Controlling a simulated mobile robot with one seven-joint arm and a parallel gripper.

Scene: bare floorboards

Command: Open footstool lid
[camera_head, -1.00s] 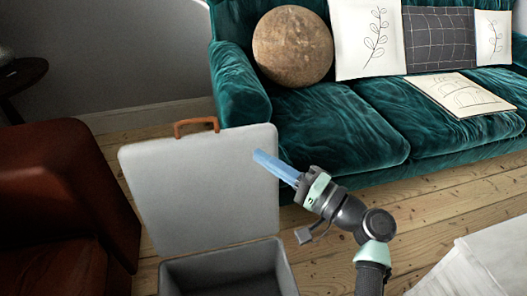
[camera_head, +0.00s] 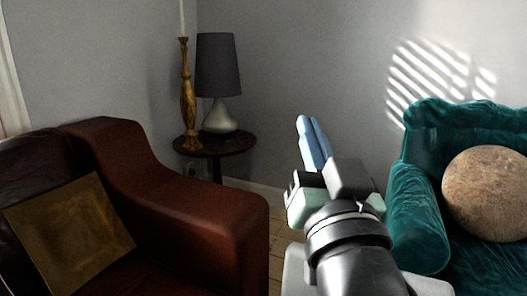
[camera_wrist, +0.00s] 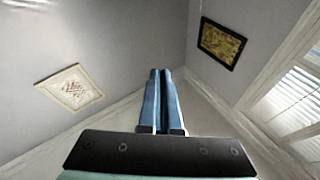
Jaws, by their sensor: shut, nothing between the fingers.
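A pale grey panel (camera_head: 294,268), which looks like the raised footstool lid, shows at the bottom edge of the head view, mostly hidden behind my arm. Its handle and the footstool box are not visible now. My gripper (camera_head: 309,122) is up in front of the wall, above the panel and apart from it. Its blue fingers are together and empty. In the wrist view my gripper (camera_wrist: 160,73) points up at the walls and ceiling, with no footstool in sight.
A red-brown leather sofa (camera_head: 165,190) with a brown cushion (camera_head: 70,228) is at the left. A dark side table (camera_head: 215,146) with a lamp (camera_head: 218,65) and candlestick (camera_head: 188,95) stands in the corner. A green sofa (camera_head: 415,215) with a round cushion (camera_head: 490,192) is at the right.

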